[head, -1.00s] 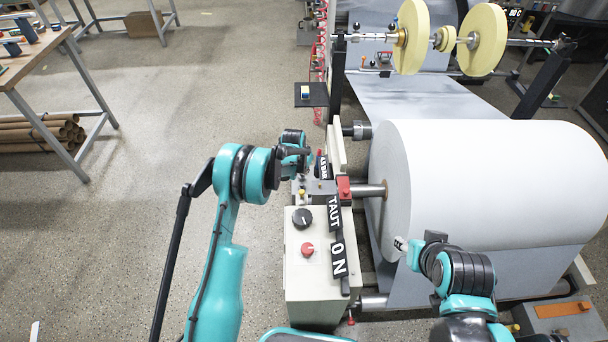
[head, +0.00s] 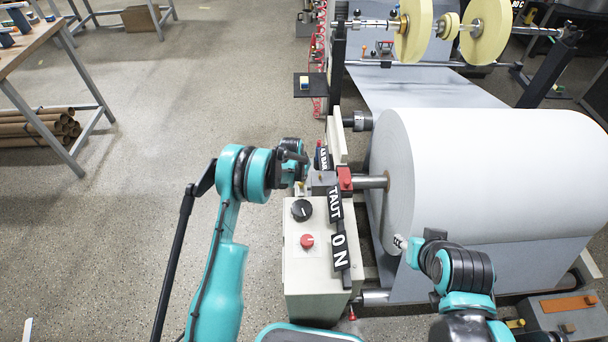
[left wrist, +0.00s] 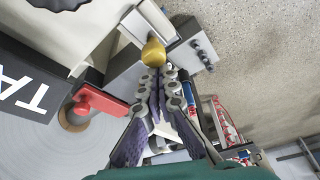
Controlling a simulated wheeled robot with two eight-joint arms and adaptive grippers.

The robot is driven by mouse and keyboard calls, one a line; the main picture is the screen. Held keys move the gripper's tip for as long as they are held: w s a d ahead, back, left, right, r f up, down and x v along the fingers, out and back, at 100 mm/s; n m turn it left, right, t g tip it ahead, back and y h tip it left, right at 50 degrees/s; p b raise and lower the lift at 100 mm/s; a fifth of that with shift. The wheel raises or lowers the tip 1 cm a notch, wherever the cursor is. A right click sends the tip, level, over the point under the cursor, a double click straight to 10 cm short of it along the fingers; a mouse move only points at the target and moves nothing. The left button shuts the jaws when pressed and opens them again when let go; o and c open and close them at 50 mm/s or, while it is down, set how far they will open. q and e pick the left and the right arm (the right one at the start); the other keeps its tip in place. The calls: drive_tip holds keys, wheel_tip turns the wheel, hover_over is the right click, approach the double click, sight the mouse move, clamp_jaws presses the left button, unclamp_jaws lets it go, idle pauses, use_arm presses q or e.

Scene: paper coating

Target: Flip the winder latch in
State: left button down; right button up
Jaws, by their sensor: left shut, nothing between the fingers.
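The winder latch appears to be the red block (head: 345,179) on the grey housing at the shaft end of the white paper roll (head: 480,170). In the left wrist view the red latch (left wrist: 98,101) shows as a handle left of the fingers, beside the shaft. A yellow knob (left wrist: 153,53) sits on the grey housing right at my left fingertips; I cannot tell whether they touch. My left gripper (left wrist: 159,74) is shut and empty; in the head view my left gripper (head: 298,156) is partly hidden. My right gripper (head: 402,242) is in front of the roll, its jaws unclear.
The control box (head: 315,265) carries a black dial (head: 301,210), a red button (head: 307,241) and black TAUT and ON signs. Yellow discs (head: 412,28) stand on a shaft behind. A workbench (head: 40,55) is at the left, with open floor between.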

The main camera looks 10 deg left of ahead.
sight(303, 191)
use_arm(q)
drive_tip(key=shift+s, duration=0.15)
drive_tip(key=shift+s+d, duration=0.2)
drive_tip(key=shift+s, duration=0.6)
drive_tip(key=shift+s+d, duration=0.15)
drive_tip(key=shift+s, duration=0.6)
drive_tip(key=v, duration=1.2)
drive_tip(key=shift+w, duration=0.1)
